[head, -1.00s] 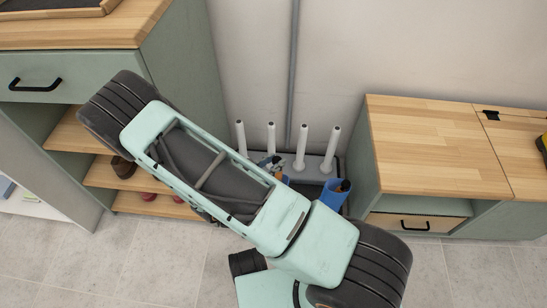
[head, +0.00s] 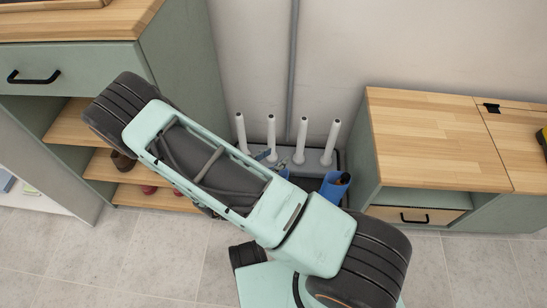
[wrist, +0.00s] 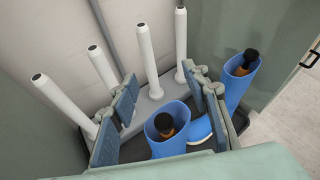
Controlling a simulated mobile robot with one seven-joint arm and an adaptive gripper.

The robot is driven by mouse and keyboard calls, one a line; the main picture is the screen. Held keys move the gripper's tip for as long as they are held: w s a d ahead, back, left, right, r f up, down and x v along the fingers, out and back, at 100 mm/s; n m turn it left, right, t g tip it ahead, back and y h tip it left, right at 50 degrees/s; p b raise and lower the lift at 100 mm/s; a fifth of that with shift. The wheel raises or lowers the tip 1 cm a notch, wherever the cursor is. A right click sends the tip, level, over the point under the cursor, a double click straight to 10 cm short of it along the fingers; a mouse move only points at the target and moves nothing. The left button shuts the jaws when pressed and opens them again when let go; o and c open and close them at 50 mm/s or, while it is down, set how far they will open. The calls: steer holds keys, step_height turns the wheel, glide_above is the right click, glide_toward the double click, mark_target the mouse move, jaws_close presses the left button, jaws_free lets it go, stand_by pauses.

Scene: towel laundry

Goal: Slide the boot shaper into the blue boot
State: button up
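Two blue boots stand in the rack. The nearer boot (wrist: 172,147) appears between my gripper's fingers in the wrist view, with a dark-topped, orange-brown boot shaper (wrist: 163,124) in its opening. The other boot (wrist: 235,88) stands to the right, also with a dark-knobbed shaper (wrist: 250,56) in it; this boot also shows in the head view (head: 331,191). My gripper (wrist: 162,112) is open, its grey-blue finger pads wide apart and holding nothing. In the head view my arm hides most of the nearer boot.
A dark-rimmed rack tray with several white upright posts (wrist: 150,60) stands against the wall, close around my gripper. A green cabinet with a wooden top (head: 430,140) is at the right, shelves with shoes (head: 125,160) at the left. The front floor (head: 180,260) is clear.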

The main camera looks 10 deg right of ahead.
steer(key=v, duration=1.2)
